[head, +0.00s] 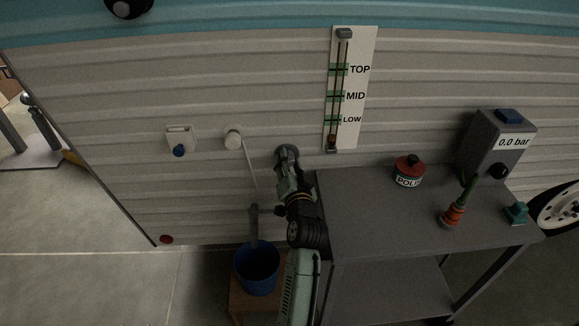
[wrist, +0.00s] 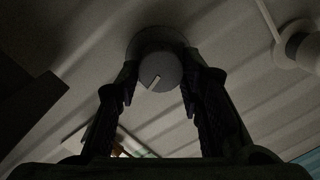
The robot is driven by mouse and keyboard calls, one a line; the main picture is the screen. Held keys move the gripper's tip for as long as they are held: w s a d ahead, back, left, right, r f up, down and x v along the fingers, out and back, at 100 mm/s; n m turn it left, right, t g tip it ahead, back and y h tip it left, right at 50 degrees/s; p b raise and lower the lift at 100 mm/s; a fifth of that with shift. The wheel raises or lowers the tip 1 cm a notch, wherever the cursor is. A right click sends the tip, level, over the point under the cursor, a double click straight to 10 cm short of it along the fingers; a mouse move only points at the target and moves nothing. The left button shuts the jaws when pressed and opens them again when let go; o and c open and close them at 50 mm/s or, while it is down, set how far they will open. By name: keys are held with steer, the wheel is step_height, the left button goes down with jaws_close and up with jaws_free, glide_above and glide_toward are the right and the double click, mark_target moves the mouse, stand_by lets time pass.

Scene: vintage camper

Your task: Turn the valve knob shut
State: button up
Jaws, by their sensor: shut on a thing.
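The valve knob (wrist: 158,72) is a round grey knob with a pale line on its face, mounted on the ribbed camper wall. In the wrist view the pale line runs at a slant. My gripper (wrist: 160,84) has one finger on each side of the knob and is shut on it. In the head view my gripper (head: 288,172) is at the wall, just left of the grey table. The knob (head: 287,153) shows there only in part, as my gripper covers most of it.
A blue bucket (head: 257,270) stands below, left of my arm. The grey table (head: 400,222) to the right holds a polish tin (head: 409,172), a grey box reading 0.0 bar (head: 492,147) and small tools. A level gauge (head: 350,90) hangs above. A white round fitting (head: 233,138) is left.

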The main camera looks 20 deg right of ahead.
steer(key=n+b, duration=0.1)
steer(key=n, duration=0.3)
steer(key=n+b, duration=0.1)
steer(key=n, duration=0.3)
steer(key=n+h+b, duration=0.1)
steer(key=n, duration=0.4)
steer(key=shift+a+r+g, duration=0.1)
steer(key=shift+a+g, duration=0.15)
steer(key=shift+g, duration=0.15)
stand_by(0.4)
steer(key=o, duration=1.2)
steer(key=shift+c, duration=0.2)
steer(key=v, duration=1.2)
steer(key=shift+a, duration=0.15)
